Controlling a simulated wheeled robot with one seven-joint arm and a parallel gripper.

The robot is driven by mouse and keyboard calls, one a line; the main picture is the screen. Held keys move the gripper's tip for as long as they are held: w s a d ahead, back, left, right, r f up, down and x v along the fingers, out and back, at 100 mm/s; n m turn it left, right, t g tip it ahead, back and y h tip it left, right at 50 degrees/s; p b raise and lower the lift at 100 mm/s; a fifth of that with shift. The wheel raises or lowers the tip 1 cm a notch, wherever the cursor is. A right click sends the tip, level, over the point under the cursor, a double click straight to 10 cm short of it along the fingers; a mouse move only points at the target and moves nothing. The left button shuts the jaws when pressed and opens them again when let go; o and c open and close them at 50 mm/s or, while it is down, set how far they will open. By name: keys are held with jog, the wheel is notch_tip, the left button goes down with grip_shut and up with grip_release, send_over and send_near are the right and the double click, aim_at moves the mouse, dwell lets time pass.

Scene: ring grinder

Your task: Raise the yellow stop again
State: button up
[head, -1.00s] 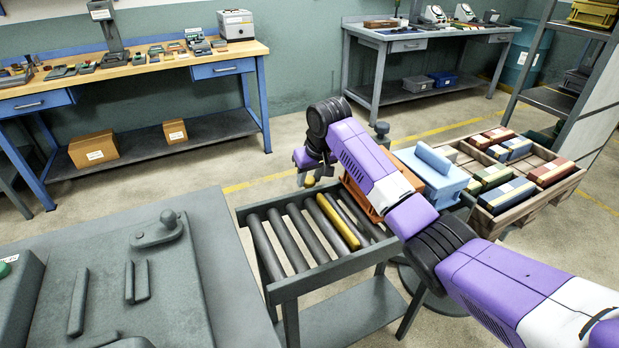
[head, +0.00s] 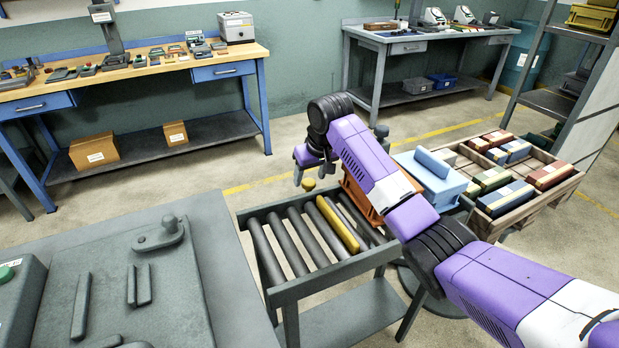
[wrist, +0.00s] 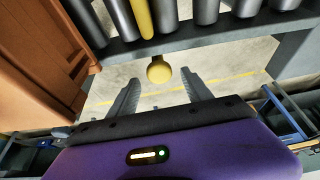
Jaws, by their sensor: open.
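A yellow round knob (head: 309,185) stands out just beyond the far end of the roller table (head: 318,277). A long yellow bar (head: 338,224) lies among the grey rollers, roughly in line with the knob. In the wrist view the knob (wrist: 159,70) shows in front of the table's end rail, and the yellow bar (wrist: 143,18) is behind the rail. My gripper (head: 311,176) is by the knob, its fingers apart. In the wrist view my gripper (wrist: 160,84) has the knob centred just past its fingertips, with nothing held. Whether the bar stands above the rollers is unclear.
A blue box (head: 430,180) and a wooden crate (head: 530,205) are to the right. A grey bench (head: 215,290) is left.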

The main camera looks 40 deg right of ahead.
jog(key=v, duration=0.6)
jog(key=shift+s+r, duration=0.15)
jog(key=shift+r, duration=0.05)
